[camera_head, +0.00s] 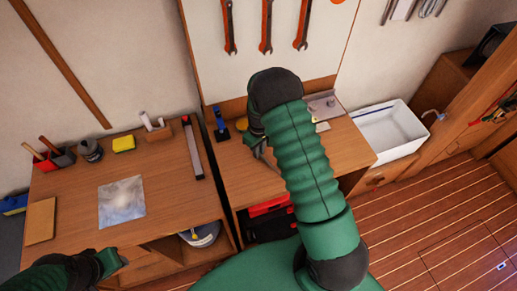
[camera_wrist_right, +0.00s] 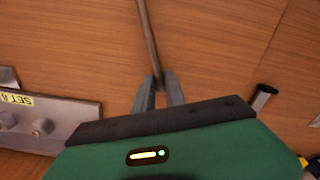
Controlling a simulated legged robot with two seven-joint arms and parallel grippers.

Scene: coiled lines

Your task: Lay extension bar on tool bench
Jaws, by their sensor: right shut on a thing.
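The extension bar (camera_wrist_right: 147,35) is a thin, greyish-brown rod in the right wrist view. My right gripper (camera_wrist_right: 158,92) is shut on its near end, and the bar runs away toward the top edge over a wooden surface. I cannot tell whether it touches the wood. In the head view my right gripper (camera_head: 260,149) is over the tool bench (camera_head: 240,178), below the wrench board, mostly hidden by my right arm. The bar is hard to make out there. My left gripper (camera_head: 115,262) is at the lower left, its fingers unclear.
A grey metal block (camera_wrist_right: 60,122) with a yellow label lies left of my right gripper in the wrist view. A blue tool (camera_head: 221,127) stands at the bench's back left. A white bin (camera_head: 388,140) is to the right. The bench's front left is clear.

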